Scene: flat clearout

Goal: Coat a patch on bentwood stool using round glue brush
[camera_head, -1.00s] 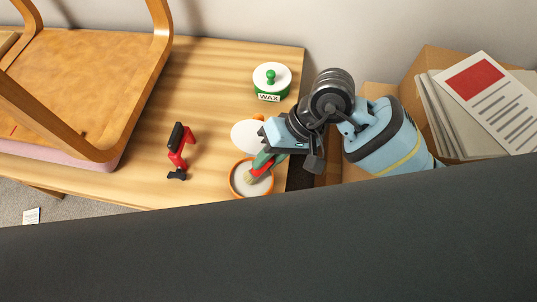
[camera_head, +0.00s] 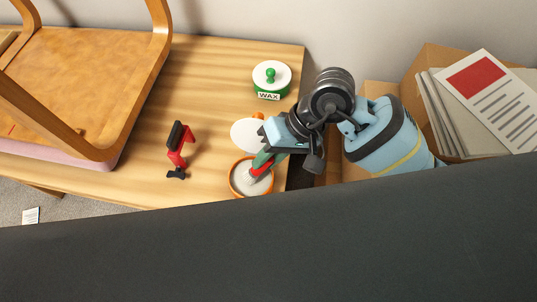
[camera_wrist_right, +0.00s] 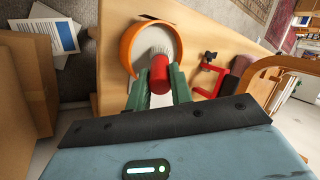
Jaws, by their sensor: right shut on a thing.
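The bentwood stool (camera_head: 85,80), with a tan seat and curved wooden legs, is at the left in the head view. Its curved legs also show at the right edge of the right wrist view (camera_wrist_right: 268,66). My right gripper (camera_head: 264,159) is shut on the round glue brush, whose red handle (camera_wrist_right: 159,75) sits between the green fingers. The brush points down into an orange-rimmed pot (camera_head: 233,186) of whitish glue. The pale bristles (camera_wrist_right: 157,51) are at the glue, inside the rim; their exact depth is unclear. My left gripper is not in view.
A white pot lid (camera_head: 246,135) lies behind the pot. A green-and-white wax jar (camera_head: 271,79) stands further back. A red clamp (camera_head: 177,152) stands between stool and pot. A cardboard box with papers (camera_head: 488,95) is at right. Bare tabletop (camera_head: 210,85) lies beside the stool.

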